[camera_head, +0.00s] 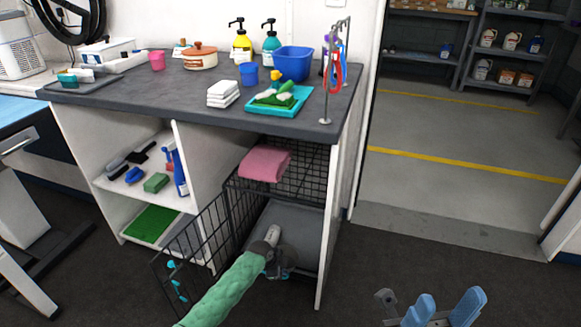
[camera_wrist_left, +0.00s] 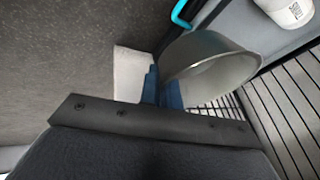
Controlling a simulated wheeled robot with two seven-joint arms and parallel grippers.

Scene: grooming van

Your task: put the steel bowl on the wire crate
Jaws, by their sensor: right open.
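The black wire crate (camera_head: 308,186) stands under the right part of the counter, with its wire door (camera_head: 188,262) swung open to the left. A folded pink towel (camera_head: 265,163) lies on its top. The steel bowl (camera_wrist_left: 215,68) shows in the left wrist view, its rim at the blue fingers of my left gripper (camera_wrist_left: 162,88). These fingers are close together and appear shut on the bowl's wall. In the head view my left gripper (camera_head: 277,262) is low at the crate's opening and largely hides the bowl. My right gripper (camera_head: 432,308) is open and empty at the bottom right.
A white cylinder (camera_head: 272,235) stands just behind my left gripper and also shows in the left wrist view (camera_wrist_left: 290,10). The counter (camera_head: 190,100) above holds bottles, a blue tub (camera_head: 293,64) and a teal tray (camera_head: 262,112). Floor at the right is clear.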

